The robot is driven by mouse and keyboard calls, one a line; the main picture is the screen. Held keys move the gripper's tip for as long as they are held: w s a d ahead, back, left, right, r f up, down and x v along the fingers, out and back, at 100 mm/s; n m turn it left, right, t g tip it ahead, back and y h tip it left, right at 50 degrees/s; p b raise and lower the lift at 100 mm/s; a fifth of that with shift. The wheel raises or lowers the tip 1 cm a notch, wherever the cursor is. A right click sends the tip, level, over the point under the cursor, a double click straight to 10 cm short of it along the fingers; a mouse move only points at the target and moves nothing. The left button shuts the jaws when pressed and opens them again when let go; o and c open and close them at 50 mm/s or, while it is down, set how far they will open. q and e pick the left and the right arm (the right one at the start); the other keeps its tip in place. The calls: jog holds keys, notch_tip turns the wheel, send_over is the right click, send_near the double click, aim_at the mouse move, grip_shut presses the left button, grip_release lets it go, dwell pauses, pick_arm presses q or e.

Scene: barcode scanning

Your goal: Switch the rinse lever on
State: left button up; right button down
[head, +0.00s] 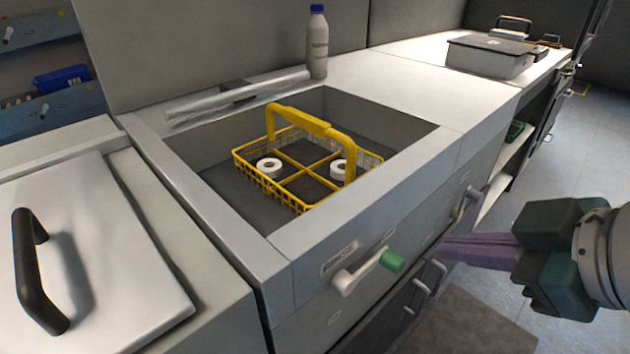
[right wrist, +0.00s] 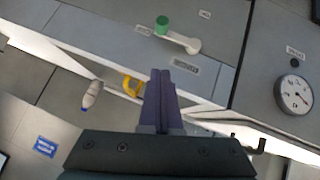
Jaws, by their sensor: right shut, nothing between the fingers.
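The rinse lever (head: 368,272) is a white bar with a green knob on the front panel of the sink unit, beside a label (head: 338,258). In the head view the bar slants up to the right, with the green knob at its right end. It also shows in the right wrist view (right wrist: 180,37). My right gripper (head: 440,248) is shut and empty, its purple fingers pointing left toward the panel, to the right of the green knob. I cannot tell from these views how far the fingertips are from the panel. My left gripper is not in view.
A yellow basket (head: 300,205) with two white rolls sits in the sink basin. A bottle with a blue cap (head: 317,45) stands behind the basin. A lidded box (head: 490,57) is on the far counter.

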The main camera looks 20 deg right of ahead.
jog(key=b, duration=0.4)
send_over(387, 256)
jog(key=s, duration=0.3)
notch_tip(387, 256, down, 8)
jog(key=r, duration=0.1)
notch_tip(387, 256, down, 3)
jog(key=shift+s+r+b, duration=0.15)
jog(key=shift+b, duration=0.25)
jog(key=shift+d+f, duration=0.2)
jog(key=shift+f, duration=0.2)
